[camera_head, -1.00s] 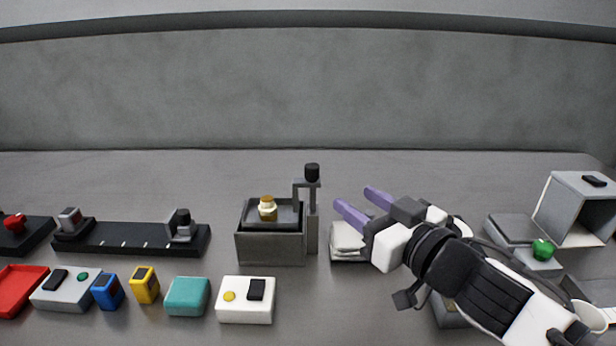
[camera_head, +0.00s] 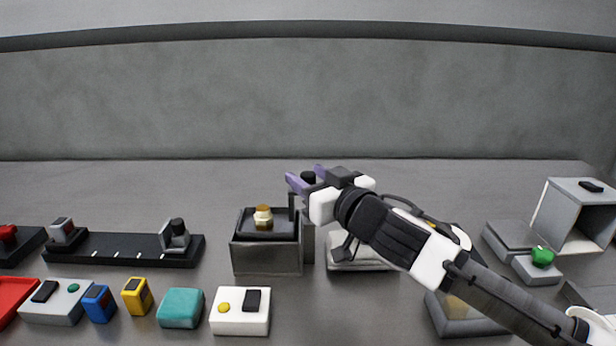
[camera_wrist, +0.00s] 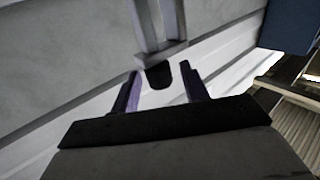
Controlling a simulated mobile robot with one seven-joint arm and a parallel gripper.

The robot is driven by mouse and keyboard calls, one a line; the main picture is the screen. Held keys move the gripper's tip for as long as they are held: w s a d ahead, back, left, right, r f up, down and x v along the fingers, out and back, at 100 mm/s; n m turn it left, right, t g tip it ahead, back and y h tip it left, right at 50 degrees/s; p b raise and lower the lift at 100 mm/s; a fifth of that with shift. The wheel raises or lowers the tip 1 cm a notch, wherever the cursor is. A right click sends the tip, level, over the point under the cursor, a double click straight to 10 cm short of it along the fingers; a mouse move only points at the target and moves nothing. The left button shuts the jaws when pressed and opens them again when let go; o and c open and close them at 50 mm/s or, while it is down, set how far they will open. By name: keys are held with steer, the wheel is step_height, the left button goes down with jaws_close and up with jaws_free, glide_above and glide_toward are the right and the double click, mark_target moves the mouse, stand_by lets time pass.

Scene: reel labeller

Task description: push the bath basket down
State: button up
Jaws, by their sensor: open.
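The bath is a grey open box (camera_head: 266,259) left of my arm. Its dark basket (camera_head: 284,226) sits near the top, with a brass-and-cream piece (camera_head: 263,218) standing in it. A black knob (camera_head: 307,176) tops the upright at the bath's right side, partly hidden by my gripper. My gripper (camera_head: 304,178) is open, its purple fingers at the knob's height. In the wrist view the black knob (camera_wrist: 158,77) appears between the two fingertips (camera_wrist: 160,84), apart from both. The basket is not clearly seen in that view.
A white block (camera_head: 345,264) lies under my arm. A white box with a yellow button (camera_head: 240,316) and a teal block (camera_head: 180,308) stand in front. A black rail (camera_head: 120,249) lies left. A green-knobbed unit (camera_head: 542,257) and open grey case (camera_head: 580,215) stand right.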

steer(key=shift+w+a, duration=0.25)
steer(key=shift+w, duration=0.1)
jaws_close()
steer(key=shift+f+b, duration=1.45)
steer(key=shift+f, duration=1.95)
steer(key=shift+c, duration=0.7)
jaws_free()
steer(key=shift+f, duration=0.1)
steer(key=shift+o, duration=0.7)
